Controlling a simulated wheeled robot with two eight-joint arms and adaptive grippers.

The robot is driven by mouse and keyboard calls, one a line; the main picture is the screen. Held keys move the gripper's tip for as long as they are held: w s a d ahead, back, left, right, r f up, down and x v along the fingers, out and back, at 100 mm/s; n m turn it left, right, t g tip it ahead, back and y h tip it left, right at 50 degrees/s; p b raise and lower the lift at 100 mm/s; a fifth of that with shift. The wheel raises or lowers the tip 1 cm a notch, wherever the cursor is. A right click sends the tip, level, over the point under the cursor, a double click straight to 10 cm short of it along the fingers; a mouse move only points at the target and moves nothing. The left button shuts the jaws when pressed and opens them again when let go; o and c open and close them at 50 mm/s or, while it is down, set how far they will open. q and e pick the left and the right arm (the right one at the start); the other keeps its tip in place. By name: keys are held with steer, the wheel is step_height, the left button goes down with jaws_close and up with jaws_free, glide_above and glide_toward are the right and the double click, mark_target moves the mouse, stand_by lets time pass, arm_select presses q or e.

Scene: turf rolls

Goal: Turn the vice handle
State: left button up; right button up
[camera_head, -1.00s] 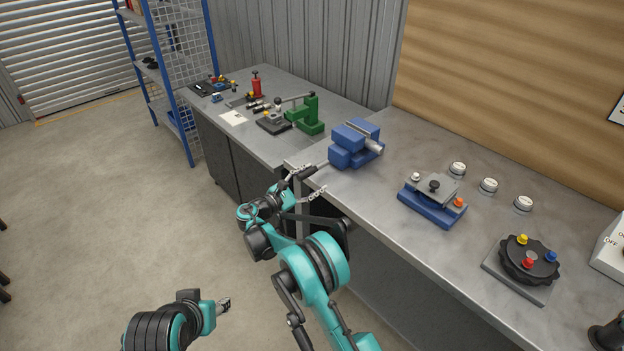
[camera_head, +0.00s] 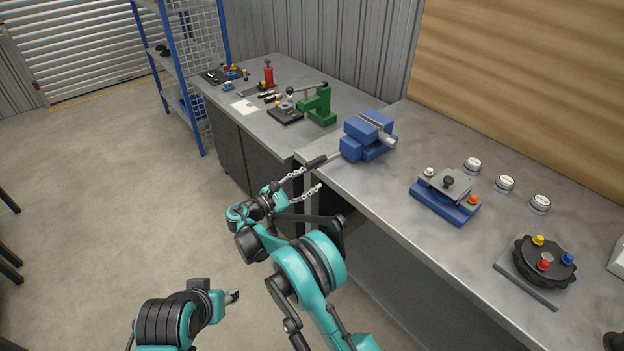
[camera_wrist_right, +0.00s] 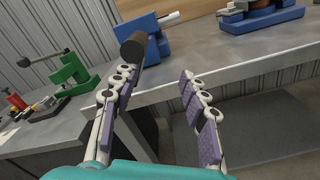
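The blue vice (camera_head: 367,138) sits at the near-left edge of the grey workbench. Its handle (camera_head: 317,163), a rod with a dark grip, points out past the bench edge toward my right gripper. In the right wrist view the dark grip (camera_wrist_right: 134,48) shows just beyond the left finger's tip, with the blue vice (camera_wrist_right: 160,45) behind it. My right gripper (camera_head: 305,181) is open, its fingers apart, with the grip near one fingertip and not between the fingers. Whether that fingertip touches the grip I cannot tell. My left gripper (camera_head: 233,296) is low at the left, away from the bench; its finger state is unclear.
A blue fixture with knobs (camera_head: 446,194), several round white-topped pieces (camera_head: 505,183) and a black dial plate (camera_head: 541,262) stand right of the vice. A green press (camera_head: 318,105) and red bottle (camera_head: 268,73) are on the farther bench.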

steer(key=shift+s+a+r+b, duration=0.2)
steer(key=shift+s+a+r, duration=0.1)
steer(key=shift+s+a, duration=0.3)
steer(key=shift+s+a+r+b, duration=0.15)
steer(key=shift+s+a+r, duration=0.15)
steer(key=shift+s+a, duration=0.25)
steer(key=v, duration=0.7)
steer(key=shift+s+a, duration=0.15)
steer(key=shift+s, duration=0.1)
